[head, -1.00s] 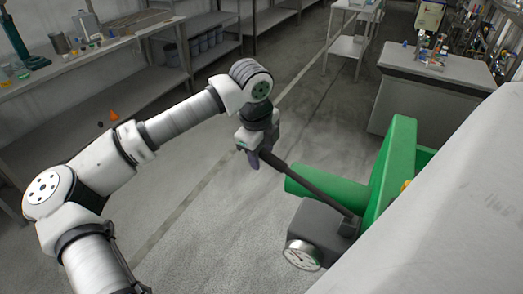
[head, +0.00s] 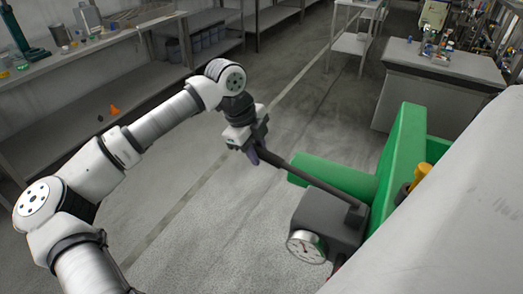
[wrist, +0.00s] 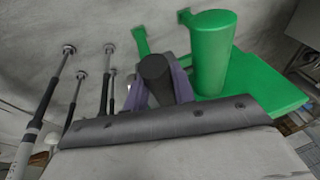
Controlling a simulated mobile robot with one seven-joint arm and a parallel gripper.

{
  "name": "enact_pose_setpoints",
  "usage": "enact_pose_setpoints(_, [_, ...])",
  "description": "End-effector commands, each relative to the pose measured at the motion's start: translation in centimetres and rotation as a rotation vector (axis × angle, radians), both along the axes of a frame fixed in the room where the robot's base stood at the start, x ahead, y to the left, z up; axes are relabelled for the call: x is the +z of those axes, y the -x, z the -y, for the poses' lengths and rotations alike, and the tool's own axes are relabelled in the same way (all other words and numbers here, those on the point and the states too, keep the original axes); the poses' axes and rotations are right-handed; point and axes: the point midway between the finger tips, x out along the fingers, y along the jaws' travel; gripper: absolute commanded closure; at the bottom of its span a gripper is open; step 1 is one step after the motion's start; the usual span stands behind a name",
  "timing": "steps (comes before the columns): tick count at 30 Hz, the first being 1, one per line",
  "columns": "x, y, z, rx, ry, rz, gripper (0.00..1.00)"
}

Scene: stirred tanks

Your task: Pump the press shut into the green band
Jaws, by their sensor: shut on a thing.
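The green press (head: 400,150) stands at the right, with a green cylinder (head: 335,175) on its near side. A dark grey pump block (head: 325,218) sits in front of it, with a round white gauge (head: 305,246) on its face. The gauge's needle and any green band are too small to read. A dark pump lever (head: 310,179) slopes up and left from the block. My gripper (head: 254,153) is shut on the lever's outer end. In the wrist view the purple fingers flank the round dark lever end (wrist: 156,72), with the green cylinder (wrist: 213,55) beside it.
A large pale surface (head: 450,210) fills the lower right and hides part of the press. A yellow-orange part (head: 421,174) shows there. A grey bench (head: 430,85) stands behind. A small orange cone (head: 114,110) lies at the left. Floor around the lever is clear.

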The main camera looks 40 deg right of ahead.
Motion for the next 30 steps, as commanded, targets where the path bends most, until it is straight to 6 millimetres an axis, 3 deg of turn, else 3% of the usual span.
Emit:
enact_pose_setpoints(1, [-2.0,-0.2,-0.1,0.004,0.012,-0.036,1.0])
enact_pose_setpoints(7, [-5.1,-0.5,-0.3,0.002,0.061,-0.155,1.0])
enact_pose_setpoints(20, [-5.8,-0.5,-0.3,-0.002,0.079,-0.198,1.0])
enact_pose_setpoints(21, [-5.8,-0.5,-0.3,-0.002,0.079,-0.198,0.73])
enact_pose_setpoints(26, [-5.8,-0.5,-0.3,-0.001,0.08,-0.197,0.53])
enact_pose_setpoints(30, [-5.8,-0.5,-0.3,-0.001,0.08,-0.197,0.53])
